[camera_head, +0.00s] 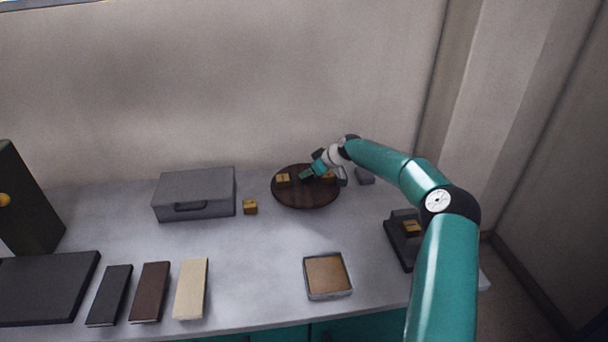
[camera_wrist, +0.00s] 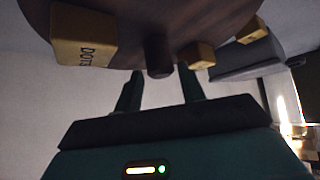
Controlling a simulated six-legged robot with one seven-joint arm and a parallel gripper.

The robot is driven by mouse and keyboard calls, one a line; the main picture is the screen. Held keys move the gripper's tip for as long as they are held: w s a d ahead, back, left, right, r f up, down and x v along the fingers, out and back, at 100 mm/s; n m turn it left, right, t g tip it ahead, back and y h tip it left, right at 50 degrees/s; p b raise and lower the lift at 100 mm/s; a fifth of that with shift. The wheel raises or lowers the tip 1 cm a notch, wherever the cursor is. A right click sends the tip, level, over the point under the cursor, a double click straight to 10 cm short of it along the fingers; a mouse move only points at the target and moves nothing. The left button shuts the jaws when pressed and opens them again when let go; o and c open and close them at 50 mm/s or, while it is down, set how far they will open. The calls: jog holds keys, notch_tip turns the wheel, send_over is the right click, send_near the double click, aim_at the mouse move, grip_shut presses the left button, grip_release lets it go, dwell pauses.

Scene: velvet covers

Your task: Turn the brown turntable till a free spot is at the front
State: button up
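The round brown turntable (camera_head: 305,198) stands at the back of the table, right of centre. One gold block (camera_head: 283,178) sits on its left side and another (camera_head: 328,176) on its right side, partly hidden by my arm. The front part of the turntable looks bare. In the wrist view the turntable (camera_wrist: 200,15) fills the top, with a block lettered "DOTS" (camera_wrist: 82,38), a smaller-looking block (camera_wrist: 197,55) and a short brown peg (camera_wrist: 159,58). My gripper (camera_wrist: 160,75) is open over the turntable, its two fingers apart with the peg appearing between their tips; contact cannot be told.
A grey case (camera_head: 195,193) and a gold block (camera_head: 250,206) stand left of the turntable. A square tray (camera_head: 328,277) lies at the front. A black stand (camera_head: 402,245) holds a gold block at right. Three book-like covers (camera_head: 150,291) lie front left. The table's middle is clear.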

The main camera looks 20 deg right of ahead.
jog(key=v, duration=0.9)
jog(key=shift+r, duration=0.2)
jog(key=shift+s+d, duration=0.1)
jog(key=shift+d, duration=0.05)
